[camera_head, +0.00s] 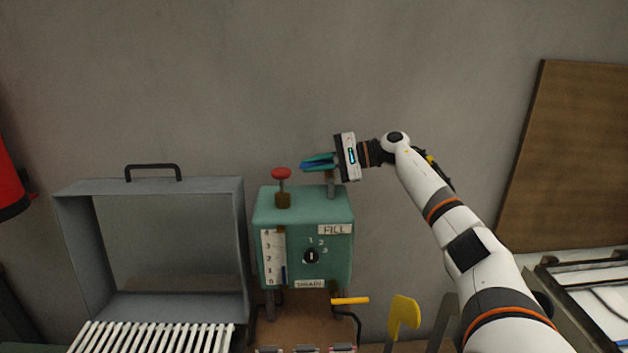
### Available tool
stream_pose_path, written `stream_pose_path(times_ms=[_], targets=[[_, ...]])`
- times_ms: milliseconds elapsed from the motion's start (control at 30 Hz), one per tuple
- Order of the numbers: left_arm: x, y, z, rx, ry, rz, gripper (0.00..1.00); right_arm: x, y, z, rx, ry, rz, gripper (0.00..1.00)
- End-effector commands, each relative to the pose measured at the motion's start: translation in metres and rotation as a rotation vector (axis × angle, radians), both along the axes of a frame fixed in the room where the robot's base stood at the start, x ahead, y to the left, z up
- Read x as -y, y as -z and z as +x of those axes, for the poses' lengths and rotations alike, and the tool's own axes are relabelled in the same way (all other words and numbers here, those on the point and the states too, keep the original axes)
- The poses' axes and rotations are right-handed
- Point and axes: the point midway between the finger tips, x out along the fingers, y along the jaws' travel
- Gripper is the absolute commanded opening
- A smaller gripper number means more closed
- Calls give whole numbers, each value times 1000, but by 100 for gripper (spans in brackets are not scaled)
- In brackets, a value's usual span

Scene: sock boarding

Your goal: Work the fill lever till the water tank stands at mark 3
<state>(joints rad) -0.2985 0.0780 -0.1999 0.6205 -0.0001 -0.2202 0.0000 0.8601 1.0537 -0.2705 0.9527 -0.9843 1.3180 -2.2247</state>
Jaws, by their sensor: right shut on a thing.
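The teal water tank (303,208) stands in the middle, with a white gauge (267,258) marked 0 to 4 on its front left. A short dark blue column (284,275) in the gauge reaches to around mark 1; its exact top is too small to read. A FILL label (336,230) is on the front right. Above it, the grey post of the fill lever (331,190) rises from the tank's top. My right gripper (318,163) is shut on the lever's upper end, which its blue-teal fingers mostly hide. My left gripper is not in view.
A red knob (281,173) stands on the tank's top left, close to my right gripper. A dial (311,256) and a yellow handle (350,301) are on and below the front. A grey open hood (75,250) stands at left.

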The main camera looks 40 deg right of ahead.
Motion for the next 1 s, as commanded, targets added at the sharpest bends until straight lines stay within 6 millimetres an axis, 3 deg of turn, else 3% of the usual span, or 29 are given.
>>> stream_pose_path(times_ms=[33,300,700,733,767,1000], targets=[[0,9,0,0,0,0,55,-1,2,1,5,-32,6,0],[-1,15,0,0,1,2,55,-3,0,-5,-1,-181,4,0],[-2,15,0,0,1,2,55,-4,0,-7,-3,-204,1,0],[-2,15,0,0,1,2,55,-4,0,-7,-3,-204,1,15],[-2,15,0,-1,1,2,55,-4,0,-7,-2,-204,1,20],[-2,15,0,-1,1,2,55,-3,0,-7,-2,-203,1,21]])
